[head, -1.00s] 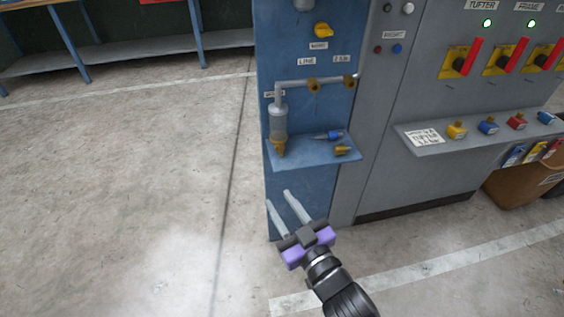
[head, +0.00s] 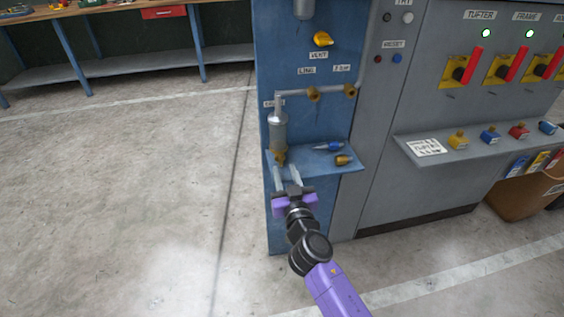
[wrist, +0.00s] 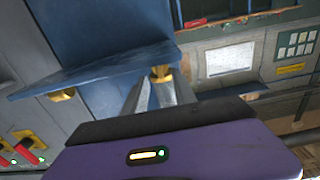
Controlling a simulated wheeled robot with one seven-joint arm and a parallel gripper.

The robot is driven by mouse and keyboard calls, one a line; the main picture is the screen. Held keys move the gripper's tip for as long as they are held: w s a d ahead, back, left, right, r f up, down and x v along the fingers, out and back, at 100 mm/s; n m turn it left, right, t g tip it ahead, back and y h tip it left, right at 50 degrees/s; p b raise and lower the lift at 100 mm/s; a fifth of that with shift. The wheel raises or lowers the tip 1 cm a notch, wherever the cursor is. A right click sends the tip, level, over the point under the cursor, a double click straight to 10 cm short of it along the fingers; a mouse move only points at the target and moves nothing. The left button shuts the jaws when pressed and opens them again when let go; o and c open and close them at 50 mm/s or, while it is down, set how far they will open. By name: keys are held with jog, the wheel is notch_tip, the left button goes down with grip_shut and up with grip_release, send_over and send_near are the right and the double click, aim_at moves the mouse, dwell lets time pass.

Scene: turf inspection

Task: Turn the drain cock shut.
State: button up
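The brass drain cock (head: 280,157) hangs under the clear and grey filter bowl (head: 278,132) on the blue panel. My gripper (head: 286,168) is just below it, pointing up at it, with its two grey fingers apart and nothing visibly held. In the wrist view the drain cock (wrist: 159,73) shows between and just beyond the fingertips (wrist: 161,80). I cannot tell whether a finger touches it, and the handle's exact angle is too small to read.
A blue shelf (head: 318,166) juts out right beside the gripper, carrying a blue-ended fitting (head: 330,146) and a brass fitting (head: 344,160). A pipe with brass valves (head: 313,93) and a yellow knob (head: 322,39) are above. The floor at left is clear.

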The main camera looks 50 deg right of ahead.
aim_at(280, 162)
jog(key=shift+x, duration=2.15)
jog(key=shift+c, duration=0.2)
grip_shut()
jog(key=shift+a+n, duration=0.15)
jog(key=shift+n, duration=0.85)
jog(key=shift+n+b, duration=0.45)
jog(key=shift+n, duration=1.45)
